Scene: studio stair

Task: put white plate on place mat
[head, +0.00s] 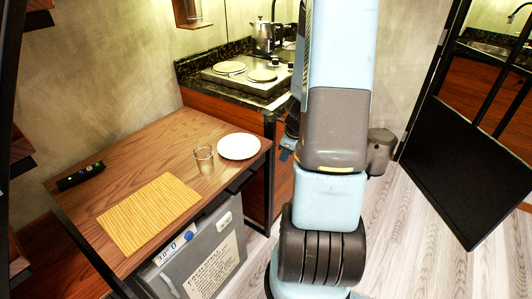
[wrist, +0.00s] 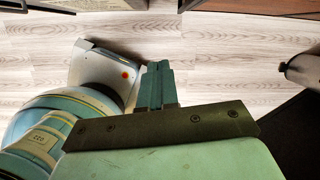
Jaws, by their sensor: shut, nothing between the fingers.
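The white plate (head: 239,146) lies flat on the wooden table near its back right corner in the head view. The place mat (head: 148,213), yellow and striped, lies on the same table at the front left, apart from the plate. My gripper (wrist: 158,82) is shut and empty in the wrist view, with the wooden floor behind it. In the head view my arm hides most of the gripper; a part of it shows just right of the table. Neither the plate nor the mat is in the wrist view.
A glass (head: 204,159) stands on the table (head: 132,156) between plate and mat. A grey box (head: 205,260) stands under the table's front edge. Behind is a counter with a stove (head: 247,77) and a kettle (head: 263,38).

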